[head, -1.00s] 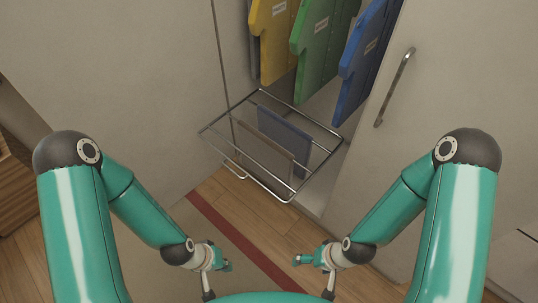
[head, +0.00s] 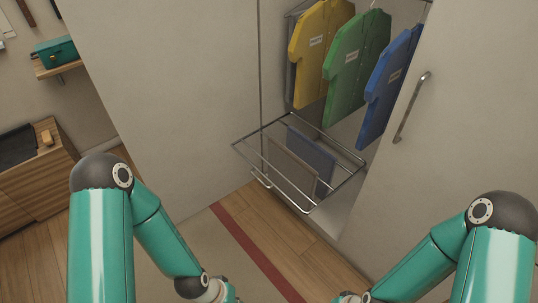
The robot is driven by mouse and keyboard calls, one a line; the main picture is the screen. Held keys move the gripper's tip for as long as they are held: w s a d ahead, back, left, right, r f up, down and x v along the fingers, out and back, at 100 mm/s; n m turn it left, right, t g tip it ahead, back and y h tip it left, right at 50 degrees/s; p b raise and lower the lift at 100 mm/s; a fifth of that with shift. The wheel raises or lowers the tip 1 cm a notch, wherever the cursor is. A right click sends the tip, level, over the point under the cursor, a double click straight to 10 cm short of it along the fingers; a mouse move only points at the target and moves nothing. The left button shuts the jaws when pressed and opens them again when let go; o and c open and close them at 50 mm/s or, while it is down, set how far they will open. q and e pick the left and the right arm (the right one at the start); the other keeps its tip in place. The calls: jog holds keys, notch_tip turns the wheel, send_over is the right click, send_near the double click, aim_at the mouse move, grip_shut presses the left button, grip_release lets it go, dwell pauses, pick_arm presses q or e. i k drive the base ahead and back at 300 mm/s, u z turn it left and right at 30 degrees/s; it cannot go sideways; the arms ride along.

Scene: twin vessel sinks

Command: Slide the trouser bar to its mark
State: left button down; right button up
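The trouser bar is a chrome wire rack (head: 297,205) that juts out of the open wardrobe, below the hanging shirts. A blue trouser piece (head: 313,160) and a grey-brown one (head: 290,168) hang from it. A red stripe (head: 258,252) runs across the floor in front of the wardrobe; I cannot tell whether it is the bar's mark. My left gripper (head: 230,293) shows only in part at the bottom edge, well short of the rack. My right gripper (head: 345,298) is also cut off by the bottom edge, apart from the rack. The fingers of both are too hidden to read.
Yellow (head: 321,50), green (head: 356,58) and blue (head: 388,85) shirts hang above the rack. A pale door with a chrome handle (head: 411,108) stands at the right. A wooden cabinet (head: 40,165) and a shelf with a teal box (head: 56,50) are at the left. The floor before the rack is clear.

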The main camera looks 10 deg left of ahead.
aim_at(302, 170)
jog(key=u, duration=1.45)
jog(key=i, duration=0.1)
jog(key=z, duration=3.1)
jog(key=i, duration=0.1)
jog(key=z, duration=1.1)
jog(key=k, duration=1.2)
jog(key=u, duration=1.35)
jog(key=i, duration=1.15)
jog(key=u, duration=0.15)
